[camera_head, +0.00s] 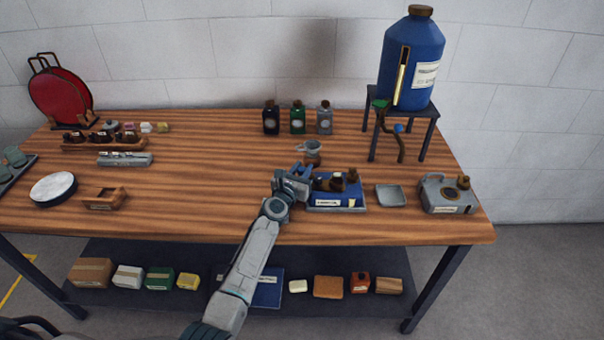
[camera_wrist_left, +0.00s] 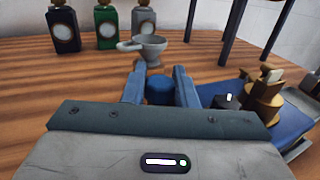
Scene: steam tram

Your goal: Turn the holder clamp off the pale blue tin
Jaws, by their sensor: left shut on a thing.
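My left gripper (camera_head: 305,171) reaches in over the table at the left end of a blue holder (camera_head: 335,198) with a white label and brown fittings (camera_head: 337,184). In the left wrist view the two blue-grey fingers (camera_wrist_left: 159,88) are shut on a round blue knob (camera_wrist_left: 158,92), with its top showing between them. The holder's blue base (camera_wrist_left: 229,121) and a brown fitting (camera_wrist_left: 262,101) show to the right of the fingers. I cannot pick out a pale blue tin for certain; the knob's lower part is hidden. My right gripper is not in view.
A grey cup (camera_head: 311,147) stands just behind the gripper. A square grey dish (camera_head: 390,195) and a grey canister (camera_head: 447,195) stand to the right. Behind are dark, green and grey bottles (camera_head: 297,119) and a stand (camera_head: 404,107) under a big blue jug (camera_head: 411,60).

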